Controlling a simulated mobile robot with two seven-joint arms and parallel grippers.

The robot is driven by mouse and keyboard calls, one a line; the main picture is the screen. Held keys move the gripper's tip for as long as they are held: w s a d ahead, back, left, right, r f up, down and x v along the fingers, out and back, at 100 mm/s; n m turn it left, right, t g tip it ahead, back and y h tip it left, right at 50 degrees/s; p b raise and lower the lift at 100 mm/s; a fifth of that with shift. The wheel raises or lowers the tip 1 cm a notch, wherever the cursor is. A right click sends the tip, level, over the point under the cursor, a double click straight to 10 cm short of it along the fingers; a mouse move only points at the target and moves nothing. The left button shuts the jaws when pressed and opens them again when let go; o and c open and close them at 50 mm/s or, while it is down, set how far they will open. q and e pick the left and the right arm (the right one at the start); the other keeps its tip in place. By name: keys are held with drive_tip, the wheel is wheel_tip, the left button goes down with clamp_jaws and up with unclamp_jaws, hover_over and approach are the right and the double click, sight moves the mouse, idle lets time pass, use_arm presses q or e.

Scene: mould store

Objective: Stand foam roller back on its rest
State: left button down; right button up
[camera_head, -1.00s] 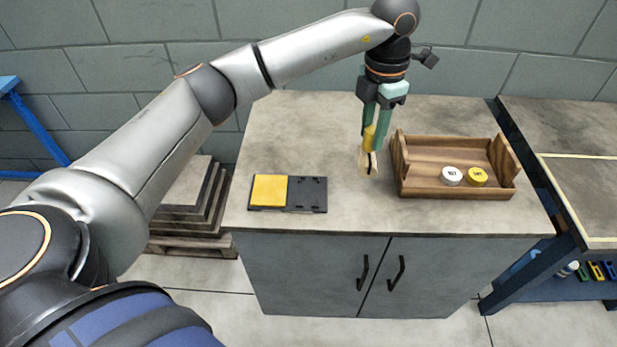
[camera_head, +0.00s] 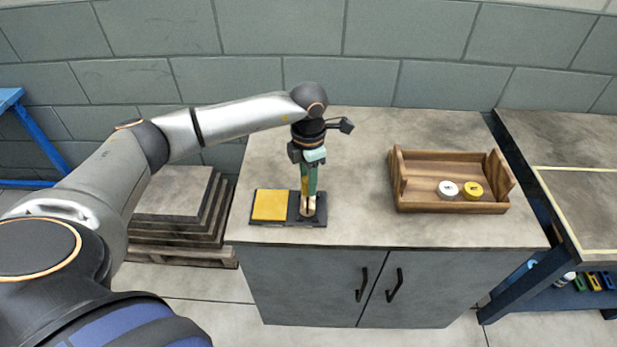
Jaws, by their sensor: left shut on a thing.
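My left gripper (camera_head: 309,186) points down and is shut on the foam roller (camera_head: 308,207), which has a yellow handle and a pale lower end. The fingers hide most of the handle. The roller is upright over the right, dark half of a flat black rest (camera_head: 292,219) on the cabinet top. I cannot tell whether its lower end touches the rest. A yellow square pad (camera_head: 270,205) covers the left half of the rest. My right gripper is not in view.
A wooden tray (camera_head: 450,208) stands to the right, holding a white round piece (camera_head: 447,188) and a yellow one (camera_head: 473,190). The cabinet top (camera_head: 355,165) between tray and rest is clear. Stacked slabs (camera_head: 175,200) stand left of the cabinet.

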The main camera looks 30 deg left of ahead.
use_arm(q)
drive_tip(key=shift+f, duration=0.15)
drive_tip(key=shift+f, duration=0.1)
drive_tip(key=shift+f, duration=0.15)
drive_tip(key=c, duration=0.5)
unclamp_jaws()
drive_tip(key=shift+c, duration=0.2)
